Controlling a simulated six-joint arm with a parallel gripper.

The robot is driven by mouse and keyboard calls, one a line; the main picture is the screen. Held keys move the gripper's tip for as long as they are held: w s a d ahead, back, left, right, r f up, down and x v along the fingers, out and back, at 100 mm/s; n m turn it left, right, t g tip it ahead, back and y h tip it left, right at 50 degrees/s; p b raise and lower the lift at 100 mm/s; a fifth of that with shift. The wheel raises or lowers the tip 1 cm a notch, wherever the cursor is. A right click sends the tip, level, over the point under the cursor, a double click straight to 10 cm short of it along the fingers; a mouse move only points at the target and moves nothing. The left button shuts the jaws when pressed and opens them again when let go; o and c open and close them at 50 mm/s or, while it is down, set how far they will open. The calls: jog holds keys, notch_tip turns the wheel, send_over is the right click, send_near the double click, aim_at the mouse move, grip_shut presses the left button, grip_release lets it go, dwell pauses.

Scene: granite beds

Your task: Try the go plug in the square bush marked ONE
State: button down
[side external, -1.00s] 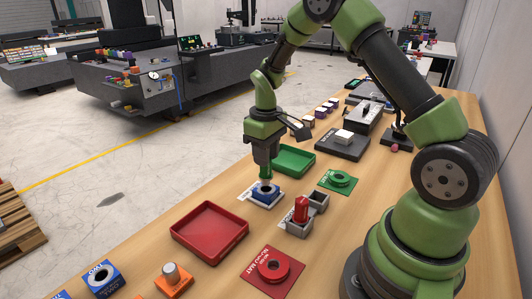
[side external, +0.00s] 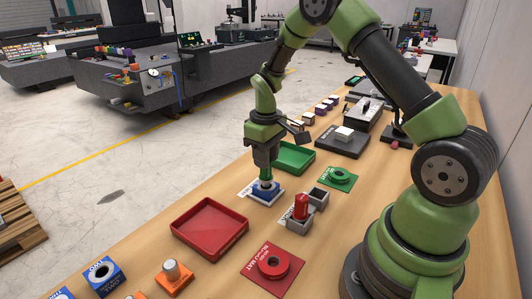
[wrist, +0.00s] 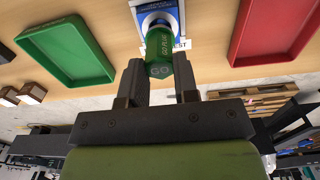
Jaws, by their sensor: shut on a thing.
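My gripper (side external: 265,168) is shut on the green go plug (wrist: 160,50), which reads GO and GO PLUG in the wrist view. The plug points down at a blue square bush (side external: 268,197), and its lower end is at the bush's round opening. How deep it sits I cannot tell. Another blue bush (side external: 106,277), marked TWO, stands at the front left.
A green tray (side external: 294,158) lies just behind the bush and a red tray (side external: 209,230) in front. A grey holder (side external: 318,198) with a red plug (side external: 301,206) stands to the right. Ringed red (side external: 273,267) and green (side external: 340,176) mats lie near.

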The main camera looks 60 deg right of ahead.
jog(key=shift+f, duration=1.1)
dwell(1.1)
jog(key=shift+r, duration=0.15)
jog(key=shift+r, duration=2.75)
